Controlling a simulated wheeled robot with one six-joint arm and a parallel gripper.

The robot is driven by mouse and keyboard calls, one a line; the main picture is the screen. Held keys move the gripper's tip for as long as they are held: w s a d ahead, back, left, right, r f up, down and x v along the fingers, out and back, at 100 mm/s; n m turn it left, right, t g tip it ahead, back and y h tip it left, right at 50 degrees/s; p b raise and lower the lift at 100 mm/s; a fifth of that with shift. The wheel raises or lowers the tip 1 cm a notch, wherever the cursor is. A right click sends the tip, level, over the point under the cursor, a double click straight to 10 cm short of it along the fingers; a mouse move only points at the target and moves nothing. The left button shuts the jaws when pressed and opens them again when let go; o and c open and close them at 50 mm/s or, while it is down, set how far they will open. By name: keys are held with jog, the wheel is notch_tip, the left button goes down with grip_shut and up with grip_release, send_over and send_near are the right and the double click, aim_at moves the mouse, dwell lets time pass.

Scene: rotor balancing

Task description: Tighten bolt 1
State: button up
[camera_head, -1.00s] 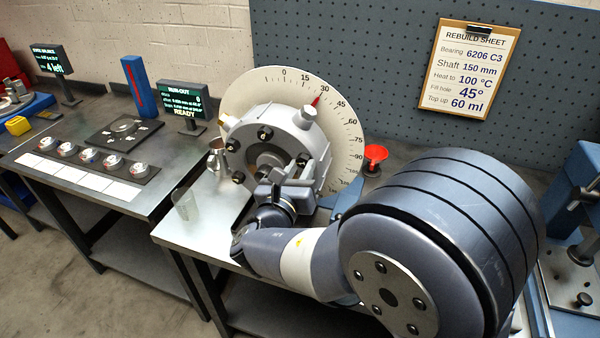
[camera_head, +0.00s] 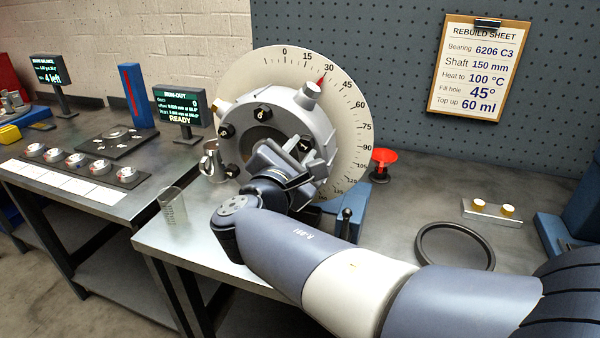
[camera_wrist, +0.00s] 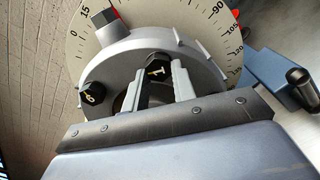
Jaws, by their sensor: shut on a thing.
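The grey round housing (camera_head: 285,101) stands on the bench in front of a white dial plate (camera_head: 347,97), its red pointer near 30. Dark numbered bolts sit around its face. Bolt 1 (camera_wrist: 158,70) shows its yellow number between the fingers in the wrist view; in the head view it is at the right of the face (camera_head: 305,145). Bolt 6 (camera_wrist: 91,97) is to its left and also shows in the head view (camera_head: 262,112). My gripper (camera_wrist: 160,80) is shut on bolt 1, one finger on each side. My gripper hides the lower face in the head view.
A blue stand with a black-knobbed lever (camera_head: 346,215) is right of the housing. A clear beaker (camera_head: 172,204) and a metal jug (camera_head: 211,160) stand left.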

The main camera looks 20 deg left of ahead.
jog(key=m+b, duration=0.1)
jog(key=b, duration=0.1)
jog(key=m+b, duration=0.3)
jog(key=b, duration=0.1)
jog(key=shift+f+m, duration=0.25)
jog(key=shift+m, duration=0.15)
jog(key=m+b, duration=0.4)
jog(key=b, duration=0.1)
jog(key=shift+a+r+m, duration=0.1)
jog(key=shift+m, duration=0.2)
jog(key=m+b, duration=0.4)
jog(key=shift+r+b, duration=0.15)
jog(key=shift+b, duration=0.25)
jog(key=shift+r+m+b, duration=0.25)
jog(key=shift+m+b, duration=0.9)
jog(key=shift+m, duration=0.45)
jog(key=shift+r, duration=0.1)
jog(key=o, duration=1)
jog(key=s, duration=0.7)
jog(key=s+p, duration=0.1)
jog(key=s, duration=0.2)
jog(key=shift+s+a, duration=0.4)
